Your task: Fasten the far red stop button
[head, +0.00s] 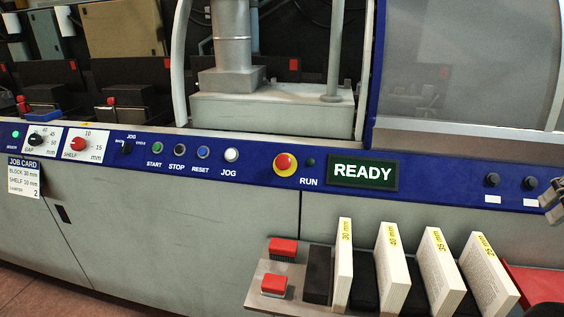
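A red mushroom-shaped stop button (285,164) with a yellow collar sits on the blue control strip, left of the green READY display (363,174). Two red-topped blocks rest on the grey shelf in front, a farther one (283,247) and a nearer one (274,283). A red knob (79,144) is on the SHELF dial at the left, and smaller red knobs show in the machine bays behind it. Part of my gripper (553,204) shows at the right edge, far from these red parts. Its fingers are cut off by the frame.
The grey shelf (257,290) holds a dark block and several upright book blocks labelled in mm, such as the 30 mm one (344,270). A red tray edge (540,282) is at the right. A job card (25,178) hangs left. Room in front of the left panel is clear.

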